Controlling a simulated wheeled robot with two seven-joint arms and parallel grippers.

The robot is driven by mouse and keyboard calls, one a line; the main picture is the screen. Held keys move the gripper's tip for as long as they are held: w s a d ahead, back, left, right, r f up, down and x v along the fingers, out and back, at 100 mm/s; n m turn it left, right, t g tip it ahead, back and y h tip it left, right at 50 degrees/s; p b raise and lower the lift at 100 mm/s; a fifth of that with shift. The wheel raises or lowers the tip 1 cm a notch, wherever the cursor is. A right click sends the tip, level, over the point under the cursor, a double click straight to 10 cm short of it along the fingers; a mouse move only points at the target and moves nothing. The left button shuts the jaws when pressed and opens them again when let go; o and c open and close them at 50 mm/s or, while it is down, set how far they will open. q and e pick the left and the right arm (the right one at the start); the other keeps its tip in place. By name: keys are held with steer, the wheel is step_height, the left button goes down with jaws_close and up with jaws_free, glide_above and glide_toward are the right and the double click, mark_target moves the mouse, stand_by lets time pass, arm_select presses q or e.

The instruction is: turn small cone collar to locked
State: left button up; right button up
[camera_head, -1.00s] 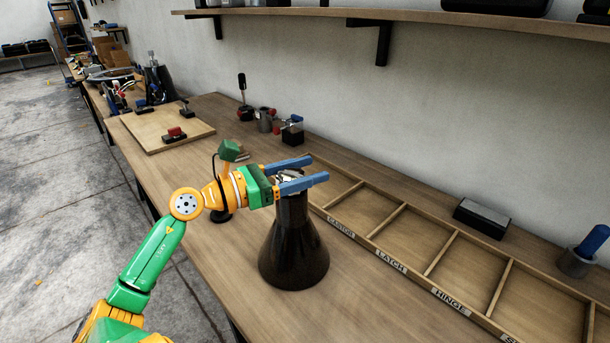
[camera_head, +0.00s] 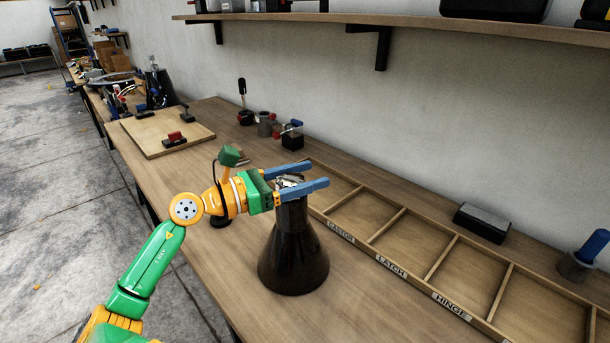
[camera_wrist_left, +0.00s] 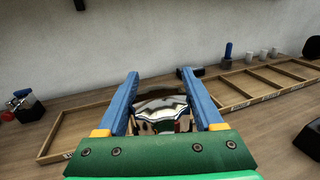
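A black cone (camera_head: 292,255) stands upright on the wooden bench. Its top carries a shiny metal collar (camera_head: 290,181), which also shows in the left wrist view (camera_wrist_left: 160,104). My left gripper (camera_head: 308,176) is level with the collar, with its two blue fingers open on either side of it. Any lock marking on the collar is too small to read. My right gripper is in neither view.
A wooden tray (camera_head: 398,219) with labelled compartments lies right of the cone along the wall. A black block (camera_head: 482,222) and a blue-handled tool (camera_head: 590,246) stand behind it. The bench in front of the board is mostly clear.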

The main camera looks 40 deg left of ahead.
arm_select(q)
steer(key=shift+o, duration=1.3)
steer(key=shift+w, duration=0.1)
steer(key=b+v, duration=0.2)
steer(key=v, duration=0.5)
